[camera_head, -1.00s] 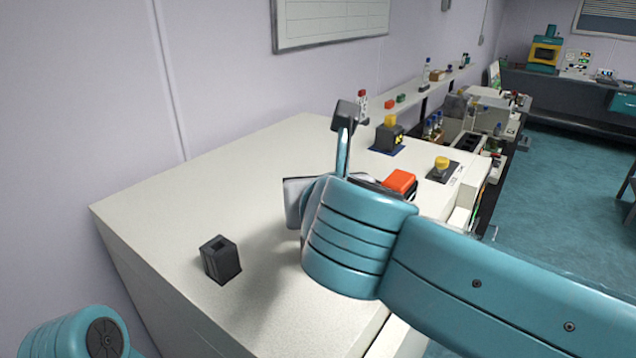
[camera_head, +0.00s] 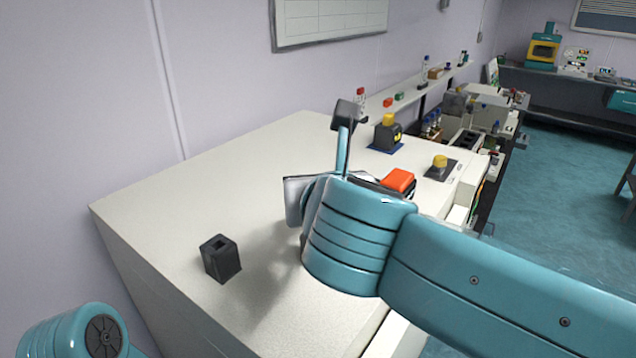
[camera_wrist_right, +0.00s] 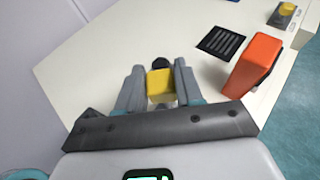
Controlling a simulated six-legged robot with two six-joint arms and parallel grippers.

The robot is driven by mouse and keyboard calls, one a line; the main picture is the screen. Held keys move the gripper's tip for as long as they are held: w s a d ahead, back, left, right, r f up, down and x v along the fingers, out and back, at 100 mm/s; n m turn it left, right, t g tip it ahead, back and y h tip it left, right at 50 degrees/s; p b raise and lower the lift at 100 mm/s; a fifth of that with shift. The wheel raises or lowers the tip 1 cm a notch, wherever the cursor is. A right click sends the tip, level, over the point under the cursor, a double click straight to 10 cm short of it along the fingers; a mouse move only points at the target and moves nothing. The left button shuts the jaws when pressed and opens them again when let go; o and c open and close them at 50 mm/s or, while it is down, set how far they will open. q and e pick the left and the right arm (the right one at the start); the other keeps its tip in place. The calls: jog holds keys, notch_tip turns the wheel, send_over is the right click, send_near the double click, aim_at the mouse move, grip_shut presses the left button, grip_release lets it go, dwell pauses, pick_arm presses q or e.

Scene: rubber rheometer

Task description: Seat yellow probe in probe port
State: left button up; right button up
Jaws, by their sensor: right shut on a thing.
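The yellow probe (camera_wrist_right: 159,85) is between the fingers of my right gripper (camera_wrist_right: 160,90) in the right wrist view. My right gripper is shut on it. A dark round part shows just beyond the yellow; I cannot tell whether it belongs to the probe. A black block with a square opening in its top (camera_head: 220,258), which looks like the probe port, stands upright on the white bench top in the head view. It is left of my right wrist, apart from it. My right forearm hides the right gripper's fingers and the probe in the head view. My left gripper is out of view.
An orange block on a black base (camera_head: 399,180) is close behind my right wrist. A yellow-topped dark block (camera_head: 387,135) and a yellow knob on a dark base (camera_head: 440,162) stand farther back. The white top (camera_head: 160,205) is clear around the black block. A wall bounds it at left.

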jog(key=shift+s, duration=0.1)
jog(key=shift+f+b, duration=0.9)
jog(key=shift+f, duration=0.4)
jog(key=shift+f+b, duration=1.55)
jog(key=shift+b, duration=0.1)
jog(key=o, duration=1.1)
jog(key=shift+r, duration=0.1)
notch_tip(320, 180, up, 5)
jog(key=p, duration=0.5)
